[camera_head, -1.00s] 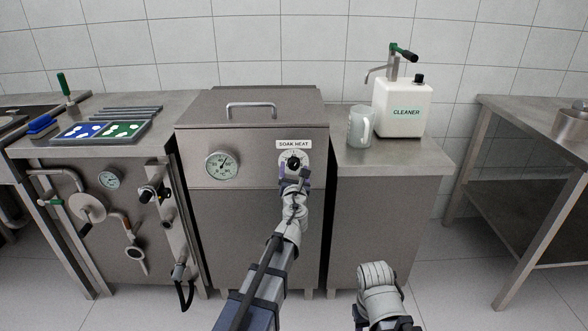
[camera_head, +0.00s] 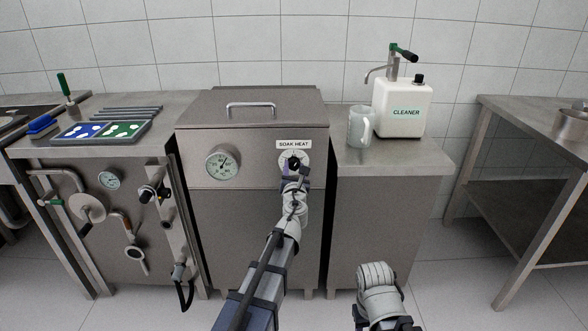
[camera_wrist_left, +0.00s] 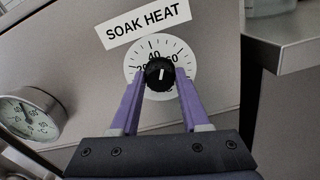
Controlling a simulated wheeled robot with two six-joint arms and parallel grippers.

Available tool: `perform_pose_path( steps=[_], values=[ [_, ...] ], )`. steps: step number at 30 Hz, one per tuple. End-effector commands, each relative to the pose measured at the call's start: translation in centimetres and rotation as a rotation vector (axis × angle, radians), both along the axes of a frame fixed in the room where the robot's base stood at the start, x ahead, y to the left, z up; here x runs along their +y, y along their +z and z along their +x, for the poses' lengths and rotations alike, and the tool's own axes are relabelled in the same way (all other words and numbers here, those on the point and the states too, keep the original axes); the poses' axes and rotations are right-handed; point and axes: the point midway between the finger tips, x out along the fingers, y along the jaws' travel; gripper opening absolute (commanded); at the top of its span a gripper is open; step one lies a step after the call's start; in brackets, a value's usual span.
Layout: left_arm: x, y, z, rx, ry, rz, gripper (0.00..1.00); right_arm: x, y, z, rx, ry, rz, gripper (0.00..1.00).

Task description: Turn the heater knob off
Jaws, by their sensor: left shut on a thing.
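The heater knob (camera_head: 294,162) is a black round knob on a white dial under the "SOAK HEAT" label (camera_head: 294,145), on the front of the steel soak tank (camera_head: 250,165). In the left wrist view the knob (camera_wrist_left: 159,73) has a white line pointing roughly up, near the 40 and 60 marks of the dial (camera_wrist_left: 186,58). My left gripper (camera_wrist_left: 161,80) has its purple fingers on both sides of the knob and is shut on it. In the head view the left gripper (camera_head: 296,174) covers the lower part of the dial. My right gripper is not in view.
A round gauge (camera_head: 222,165) sits left of the knob. Pipes and a valve (camera_head: 152,192) are on the left unit.

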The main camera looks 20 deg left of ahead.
Motion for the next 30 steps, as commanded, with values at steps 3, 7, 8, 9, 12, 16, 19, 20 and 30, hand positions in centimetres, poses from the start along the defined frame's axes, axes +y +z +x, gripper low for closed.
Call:
perform_pose_path(
  steps=[3,7,8,9,12,16,19,20,30],
  values=[
    [-0.01,0.0,-0.01,0.0,0.0,0.0,0.0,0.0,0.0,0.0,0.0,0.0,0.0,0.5],
    [-0.01,0.0,-0.01,-0.001,0.0,-0.003,0.0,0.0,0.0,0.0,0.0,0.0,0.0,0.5],
    [-0.01,0.0,-0.01,-0.001,0.0,-0.005,0.0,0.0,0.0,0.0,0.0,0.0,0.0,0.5],
    [0.0,0.0,-0.01,-0.003,0.0,-0.011,0.0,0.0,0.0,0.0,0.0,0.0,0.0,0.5],
    [0.0,0.0,-0.01,-0.01,0.0,-0.036,0.0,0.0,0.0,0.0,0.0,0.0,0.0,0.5],
    [0.01,0.0,-0.01,-0.028,0.0,-0.099,0.0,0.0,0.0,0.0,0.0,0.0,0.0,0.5],
    [0.02,-0.01,-0.02,-0.049,0.0,-0.17,0.0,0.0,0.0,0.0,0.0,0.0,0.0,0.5],
    [0.03,0.0,-0.02,-0.056,0.0,-0.195,0.0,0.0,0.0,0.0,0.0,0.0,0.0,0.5],
    [0.07,-0.01,-0.03,-0.145,0.0,-0.504,0.0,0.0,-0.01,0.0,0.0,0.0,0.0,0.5]
  ],
)
